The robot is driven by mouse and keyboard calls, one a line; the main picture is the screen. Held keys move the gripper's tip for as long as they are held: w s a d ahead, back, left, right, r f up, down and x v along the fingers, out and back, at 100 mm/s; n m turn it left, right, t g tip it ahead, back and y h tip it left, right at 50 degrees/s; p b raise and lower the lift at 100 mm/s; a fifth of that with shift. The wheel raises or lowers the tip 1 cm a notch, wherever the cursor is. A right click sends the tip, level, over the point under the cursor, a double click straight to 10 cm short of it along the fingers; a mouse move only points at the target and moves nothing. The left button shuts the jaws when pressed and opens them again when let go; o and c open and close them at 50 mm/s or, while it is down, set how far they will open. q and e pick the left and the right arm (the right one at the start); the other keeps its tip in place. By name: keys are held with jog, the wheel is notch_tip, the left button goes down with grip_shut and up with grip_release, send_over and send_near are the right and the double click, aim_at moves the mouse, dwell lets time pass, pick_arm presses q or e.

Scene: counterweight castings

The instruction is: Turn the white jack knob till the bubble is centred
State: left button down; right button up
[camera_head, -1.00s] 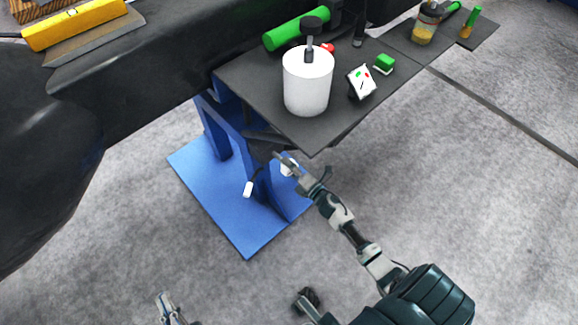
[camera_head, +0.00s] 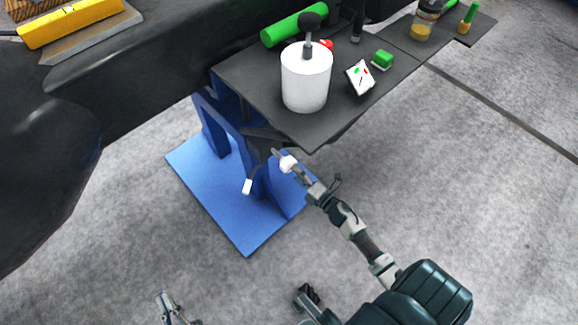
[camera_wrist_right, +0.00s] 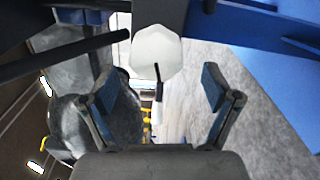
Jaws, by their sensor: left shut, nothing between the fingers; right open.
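The white jack knob (camera_head: 287,163) is below the near edge of the dark shelf, beside the blue stand (camera_head: 212,205). It also shows as a pale faceted knob in the right wrist view (camera_wrist_right: 157,52). My right gripper (camera_head: 306,168) is open at the knob. In the wrist view its fingers (camera_wrist_right: 160,90) are spread, with the knob beyond the gap between them; contact cannot be told. My left gripper (camera_head: 166,303) is shut and empty at the bottom edge, far from the knob. The yellow level (camera_head: 75,22) lies on the black casting at upper left; its bubble is too small to read.
A white-tipped lever (camera_head: 247,187) hangs left of the knob. Right floor is clear.

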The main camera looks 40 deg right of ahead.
jog(key=s, duration=0.6)
jog(key=shift+s+d, duration=0.15)
jog(key=shift+s, duration=0.2)
